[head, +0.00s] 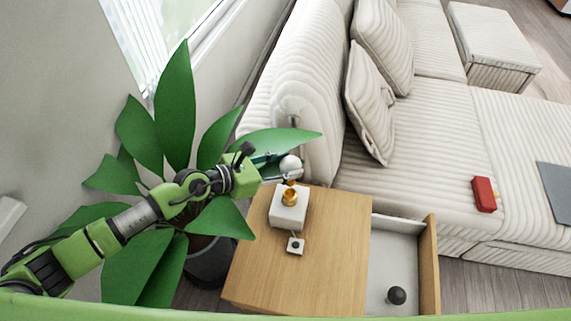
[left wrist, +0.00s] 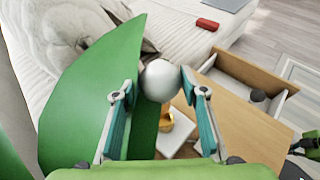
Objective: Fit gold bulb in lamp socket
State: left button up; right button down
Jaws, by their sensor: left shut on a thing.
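A round white bulb (head: 290,164) is between the fingers of my left gripper (head: 274,160), just above the lamp base. It also shows in the left wrist view (left wrist: 158,81), with a teal-padded finger of the left gripper (left wrist: 157,85) on each side. A small orange-gold part shows under the globe in the head view. The gold lamp socket (head: 289,197) stands on a white block base (head: 288,215) on the wooden side table. A slight gap seems to lie between bulb and socket. In the left wrist view the socket (left wrist: 166,122) is partly hidden behind the bulb.
A small white switch box (head: 296,246) with a dark knob sits before the lamp base. The side table's drawer (head: 430,262) is open, with a dark round object (head: 397,296) inside. Plant leaves (head: 283,140) crowd the left gripper. A red object (head: 484,194) lies on the sofa.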

pick_arm(q)
jog(key=shift+f+b, duration=4.25)
jog(key=shift+f, duration=0.65)
jog(key=o, duration=1.2)
jog(key=shift+o, duration=0.2)
jog(key=v, duration=1.2)
